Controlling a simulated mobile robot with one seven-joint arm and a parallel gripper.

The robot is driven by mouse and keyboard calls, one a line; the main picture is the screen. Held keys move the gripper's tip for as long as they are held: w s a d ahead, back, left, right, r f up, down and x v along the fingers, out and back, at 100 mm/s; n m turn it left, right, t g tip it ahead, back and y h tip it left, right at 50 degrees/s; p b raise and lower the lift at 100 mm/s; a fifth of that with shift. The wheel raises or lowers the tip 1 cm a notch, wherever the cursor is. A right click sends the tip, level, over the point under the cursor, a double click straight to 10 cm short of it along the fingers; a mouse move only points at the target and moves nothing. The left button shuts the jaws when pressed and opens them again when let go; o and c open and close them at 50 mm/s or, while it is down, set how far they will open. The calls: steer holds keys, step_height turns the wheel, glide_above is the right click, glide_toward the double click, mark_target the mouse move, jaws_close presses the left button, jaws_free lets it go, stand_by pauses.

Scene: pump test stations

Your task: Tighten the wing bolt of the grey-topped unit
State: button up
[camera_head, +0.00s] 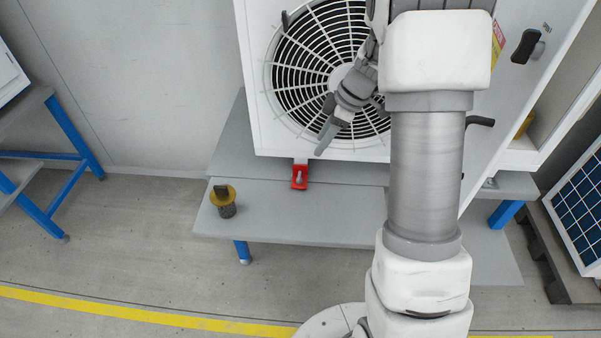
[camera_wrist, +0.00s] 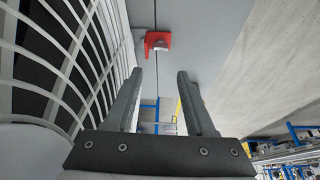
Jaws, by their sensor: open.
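My gripper (camera_head: 323,126) is open and empty in front of the fan grille of a white unit (camera_head: 256,110), pointing down and left. In the wrist view its two fingers (camera_wrist: 159,82) stand apart with nothing between them. A red bracket (camera_head: 299,178) with a pale part sits at the unit's lower front edge. It also shows beyond the fingertips in the wrist view (camera_wrist: 157,40). A dark knob (camera_head: 285,21) stands at the grille's upper left rim. I cannot make out a grey top or tell which part is the wing bolt.
A grey table (camera_head: 275,222) with blue legs carries the unit. A small yellow-collared, dark-topped piece (camera_head: 224,199) stands at its left front. A black handle (camera_head: 525,46) is on the white panel at right. A blue-framed stand (camera_head: 62,130) is at left; floor between is clear.

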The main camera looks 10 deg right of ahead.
mark_target(300, 174)
steer(key=b+x, duration=0.3)
steer(key=x, duration=1)
steer(key=shift+f, duration=0.25)
steer(key=shift+c, duration=0.3)
jaws_close()
